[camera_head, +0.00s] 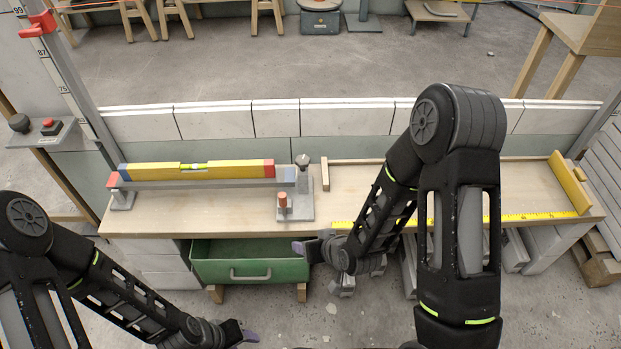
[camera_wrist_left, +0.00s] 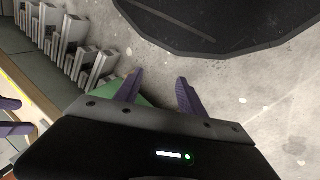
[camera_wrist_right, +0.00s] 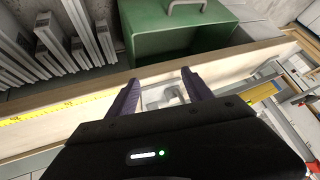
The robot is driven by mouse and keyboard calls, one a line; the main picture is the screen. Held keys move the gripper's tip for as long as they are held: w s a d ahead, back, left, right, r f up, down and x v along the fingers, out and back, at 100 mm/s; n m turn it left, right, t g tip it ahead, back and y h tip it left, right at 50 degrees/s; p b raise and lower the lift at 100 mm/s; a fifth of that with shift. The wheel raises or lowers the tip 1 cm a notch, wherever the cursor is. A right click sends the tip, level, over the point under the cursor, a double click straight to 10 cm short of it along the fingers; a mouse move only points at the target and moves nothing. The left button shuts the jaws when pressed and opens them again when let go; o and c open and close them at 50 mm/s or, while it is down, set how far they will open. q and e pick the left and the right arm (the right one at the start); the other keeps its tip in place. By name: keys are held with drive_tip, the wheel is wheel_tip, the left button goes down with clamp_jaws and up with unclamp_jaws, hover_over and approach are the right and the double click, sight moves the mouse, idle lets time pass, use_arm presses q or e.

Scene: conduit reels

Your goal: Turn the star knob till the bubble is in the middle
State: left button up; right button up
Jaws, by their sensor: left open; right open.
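A yellow spirit level (camera_head: 215,171) lies along a grey beam (camera_head: 225,183) on the left half of the workbench. My left gripper (camera_head: 248,335) is open and empty, low in front of the bench.
A green drawer (camera_head: 250,265) is under the bench. A yellow tape (camera_head: 530,217) runs along the right front edge. The bench's right half is mostly clear.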

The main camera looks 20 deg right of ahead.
sight(306, 165)
drive_tip(key=w+d+t+b, duration=0.1)
drive_tip(key=w+b, duration=0.2)
drive_tip(key=w+d+t+b, duration=0.1)
drive_tip(key=w+t+b, duration=0.1)
drive_tip(key=w+b, duration=0.1)
drive_tip(key=w+d+n+t+b, duration=0.1)
drive_tip(key=w+t+b, duration=0.1)
drive_tip(key=w+b, duration=0.1)
drive_tip(key=shift+w+d+b, duration=0.2)
drive_tip(key=shift+d+b, duration=0.05)
drive_tip(key=shift+b, duration=0.6)
use_arm(q)
wheel_tip(306, 165, down, 21)
drive_tip(key=w+a+b, duration=0.1)
drive_tip(key=b, duration=0.6)
drive_tip(key=shift+w+r+t, duration=0.15)
drive_tip(key=shift+w+t, duration=0.15)
drive_tip(key=shift+w, duration=0.05)
use_arm(e)
drive_tip(key=w+d+r+n+t, duration=0.1)
drive_tip(key=w+d+r+t, duration=0.1)
drive_tip(key=r, duration=0.5)
drive_tip(key=w+t, duration=0.1)
drive_tip(key=t, duration=0.1)
drive_tip(key=shift+w+r+n+t+y, duration=0.25)
drive_tip(key=shift+w+n+t+y, duration=0.05)
drive_tip(key=shift+t+y, duration=0.1)
drive_tip(key=shift+w, duration=0.15)
